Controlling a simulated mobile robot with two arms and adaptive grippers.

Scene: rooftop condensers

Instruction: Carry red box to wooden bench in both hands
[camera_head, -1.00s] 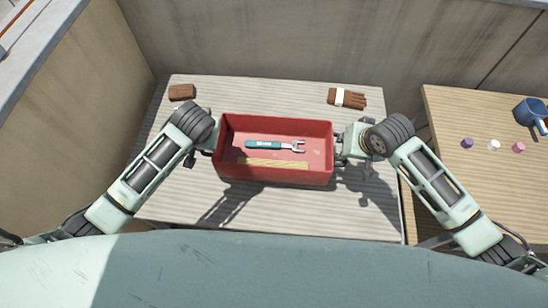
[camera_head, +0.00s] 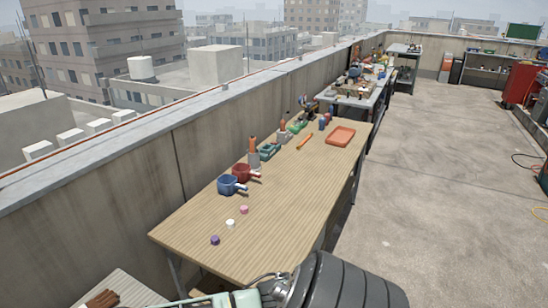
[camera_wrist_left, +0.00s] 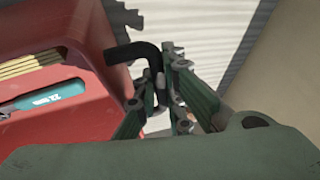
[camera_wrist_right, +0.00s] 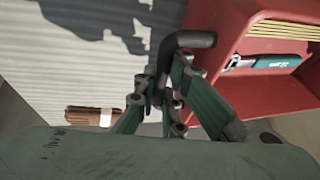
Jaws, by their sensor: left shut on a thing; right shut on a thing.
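The red box shows in the left wrist view (camera_wrist_left: 90,110) and the right wrist view (camera_wrist_right: 260,80), with a teal-handled wrench (camera_wrist_right: 268,62) and a folded yellow rule (camera_wrist_right: 285,29) inside. My left gripper (camera_wrist_left: 158,90) is shut on the black handle at one end. My right gripper (camera_wrist_right: 170,82) is shut on the black handle at the other end. The pale slatted table (camera_wrist_right: 70,65) lies below, with shadows on it; the box's height above it is hard to tell. The wooden bench (camera_head: 265,220) runs along the wall in the head view, where the box is out of sight.
The bench's near part is mostly clear. Open concrete floor (camera_head: 430,190) lies right of it.

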